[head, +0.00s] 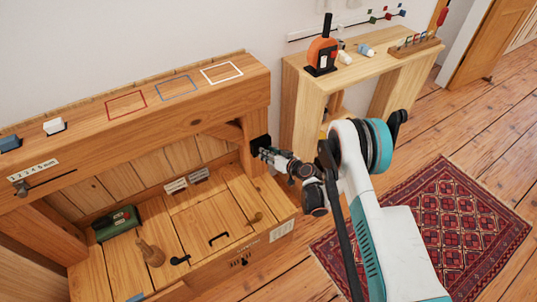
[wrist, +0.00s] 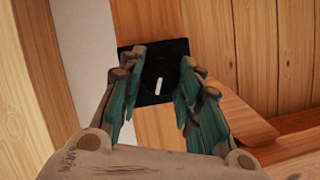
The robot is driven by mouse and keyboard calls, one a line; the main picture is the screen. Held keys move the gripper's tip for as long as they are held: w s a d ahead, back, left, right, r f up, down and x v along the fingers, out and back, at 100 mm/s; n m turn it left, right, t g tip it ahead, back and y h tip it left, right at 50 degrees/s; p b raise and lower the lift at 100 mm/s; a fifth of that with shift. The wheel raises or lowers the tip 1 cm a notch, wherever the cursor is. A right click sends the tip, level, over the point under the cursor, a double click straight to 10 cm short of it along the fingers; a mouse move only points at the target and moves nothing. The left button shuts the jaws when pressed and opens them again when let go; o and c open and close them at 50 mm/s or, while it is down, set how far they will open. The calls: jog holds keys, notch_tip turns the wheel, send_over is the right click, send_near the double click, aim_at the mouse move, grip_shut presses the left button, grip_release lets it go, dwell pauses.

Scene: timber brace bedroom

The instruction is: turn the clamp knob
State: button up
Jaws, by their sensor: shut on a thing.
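The clamp knob (wrist: 160,82) is a round black knob with a white pointer line, set on a square black plate (wrist: 125,62). In the wrist view the line stands nearly upright with a slight tilt. My gripper (wrist: 158,90) has its teal-padded fingers on either side of the knob and is shut on it. In the head view the black plate (head: 260,142) is on the right post of the timber frame, and my gripper (head: 264,152) reaches it from the right. The knob itself is hidden there by the fingers.
Below the post is a plank-topped wooden bench (head: 215,220) with a green box (head: 117,222), a wooden mallet-like piece (head: 150,252) and black handles. A wooden side table (head: 375,62) with an orange-and-black device (head: 322,52) stands behind my arm. A red rug (head: 455,215) lies at right.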

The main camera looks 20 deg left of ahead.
jog(key=o, duration=1)
jog(key=shift+o, duration=0.2)
notch_tip(320, 180, up, 10)
